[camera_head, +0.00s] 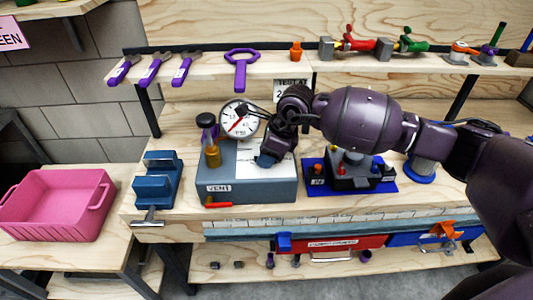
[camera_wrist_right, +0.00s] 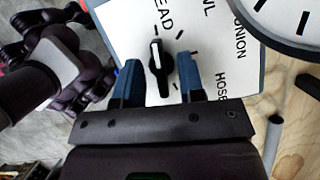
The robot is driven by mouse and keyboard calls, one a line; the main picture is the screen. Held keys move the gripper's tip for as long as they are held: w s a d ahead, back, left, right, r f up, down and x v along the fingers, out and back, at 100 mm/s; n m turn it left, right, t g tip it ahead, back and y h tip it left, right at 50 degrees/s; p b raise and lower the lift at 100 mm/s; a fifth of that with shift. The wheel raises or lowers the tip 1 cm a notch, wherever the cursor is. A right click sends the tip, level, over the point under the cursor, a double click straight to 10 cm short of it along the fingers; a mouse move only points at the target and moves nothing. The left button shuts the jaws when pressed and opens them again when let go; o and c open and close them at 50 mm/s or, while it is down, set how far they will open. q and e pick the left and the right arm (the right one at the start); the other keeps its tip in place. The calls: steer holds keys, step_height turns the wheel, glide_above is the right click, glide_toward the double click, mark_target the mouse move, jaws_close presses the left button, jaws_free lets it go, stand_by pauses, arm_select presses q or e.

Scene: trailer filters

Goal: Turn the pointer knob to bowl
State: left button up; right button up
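The pointer knob (camera_wrist_right: 159,68) is black with a white line and sits on a white labelled plate (camera_wrist_right: 115,18). In the right wrist view its white line points up, near a label reading "EAD". Another label, cut off to "WL", lies up and to the right; "UNION" and "HOSE" are farther right. My right gripper (camera_wrist_right: 158,78) has its blue fingers on both sides of the knob, with gaps visible, so it is open. In the head view my right gripper (camera_head: 268,159) is over the grey box (camera_head: 250,188) and hides the knob. My left gripper is not in view.
A blue vise (camera_head: 157,180) is farther left. A blue tray with a black fixture (camera_head: 350,171) is right of the box.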

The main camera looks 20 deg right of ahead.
steer(key=shift+c, duration=0.3)
jaws_close()
